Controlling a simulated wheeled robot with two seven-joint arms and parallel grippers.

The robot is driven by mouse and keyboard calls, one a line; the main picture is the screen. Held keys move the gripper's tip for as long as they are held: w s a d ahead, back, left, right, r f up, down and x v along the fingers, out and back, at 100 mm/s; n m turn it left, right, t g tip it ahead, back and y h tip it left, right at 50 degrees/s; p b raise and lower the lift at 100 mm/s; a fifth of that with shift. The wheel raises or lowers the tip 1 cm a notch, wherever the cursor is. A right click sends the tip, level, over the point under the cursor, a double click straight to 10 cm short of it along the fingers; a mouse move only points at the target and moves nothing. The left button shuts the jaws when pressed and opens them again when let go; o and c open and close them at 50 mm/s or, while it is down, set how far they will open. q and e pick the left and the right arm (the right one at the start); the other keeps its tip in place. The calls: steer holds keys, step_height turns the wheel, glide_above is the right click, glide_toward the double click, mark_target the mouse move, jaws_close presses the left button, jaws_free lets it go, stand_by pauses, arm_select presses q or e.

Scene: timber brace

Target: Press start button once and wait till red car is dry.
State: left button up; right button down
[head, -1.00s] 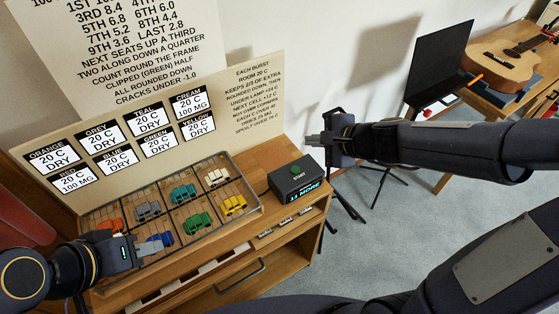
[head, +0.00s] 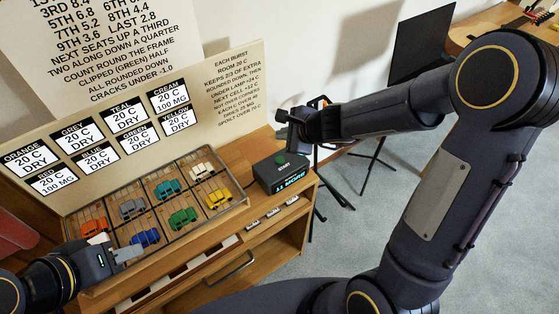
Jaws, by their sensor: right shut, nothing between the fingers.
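The start box (head: 284,177) is black, with a green button (head: 280,159) on top and a lit display that reads "11 MORE". My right gripper (head: 283,117) is shut and empty, behind and above the button and apart from it. The red car is hidden behind my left gripper and forearm at the rack's near left. The red label (head: 53,181) reads 20 C, 100 MG. My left gripper (head: 128,254) is low over the front of the rack, near the blue car (head: 145,237); its finger gap is unclear.
The wire-divided rack (head: 238,206) holds orange (head: 95,227), grey, teal, cream, green and yellow cars too. The cream label (head: 168,96) reads 100 MG; the other visible labels read DRY. A rules board (head: 235,85) stands behind. A black stand is right of the wooden bench.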

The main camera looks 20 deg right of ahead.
mark_target(283, 162)
step_height(283, 162, down, 8)
steer(key=b, duration=0.7)
steer(key=shift+r, duration=0.15)
stand_by(1.4)
steer(key=shift+f+b, duration=0.4)
steer(key=shift+b, duration=0.05)
steer(key=shift+f+b, duration=0.45)
stand_by(0.6)
steer(key=shift+r, duration=0.15)
steer(key=shift+r+p, duration=0.75)
steer(key=shift+p, duration=0.05)
step_height(283, 162, up, 5)
steer(key=p, duration=0.5)
